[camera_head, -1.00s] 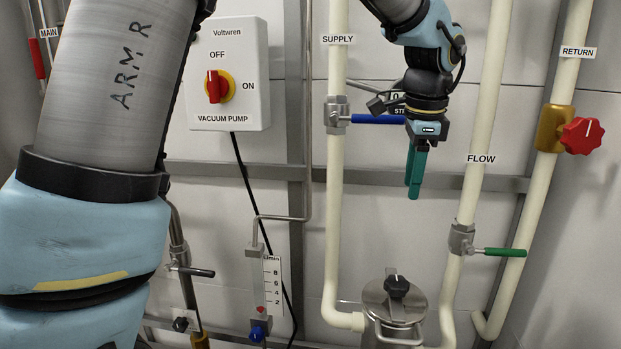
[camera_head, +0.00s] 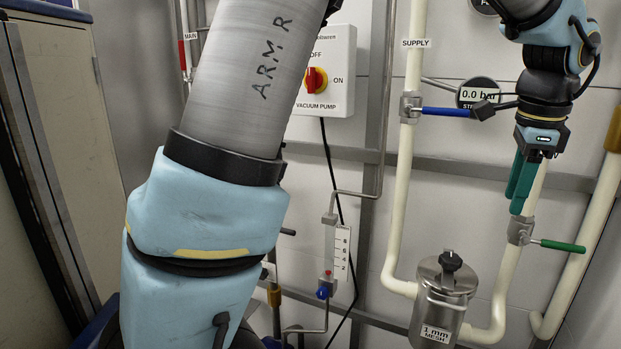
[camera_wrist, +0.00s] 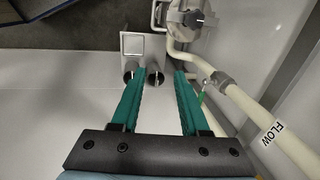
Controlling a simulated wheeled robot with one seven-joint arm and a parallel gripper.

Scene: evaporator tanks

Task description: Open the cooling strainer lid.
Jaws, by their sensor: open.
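The cooling strainer is a steel canister (camera_head: 432,309) with a "1 mm MESH" label, low on the pipework. Its round lid (camera_head: 430,274) has a black knob (camera_head: 450,261) on top and looks shut. A wire bail shows at its front. The strainer also shows at the top of the wrist view (camera_wrist: 180,20), with its knob (camera_wrist: 194,18). My gripper (camera_head: 516,205) hangs with green fingers pointing down, above and right of the strainer, apart from it. In the wrist view its fingers (camera_wrist: 160,73) are spread with nothing between them.
The supply pipe has a blue-handled valve (camera_head: 447,112), the flow pipe a green-handled one (camera_head: 562,246); both handles lie sideways. A gauge (camera_head: 478,93) reads 0.0 bar. A vacuum pump switch (camera_head: 316,80) and a flow meter (camera_head: 341,254) are to the left.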

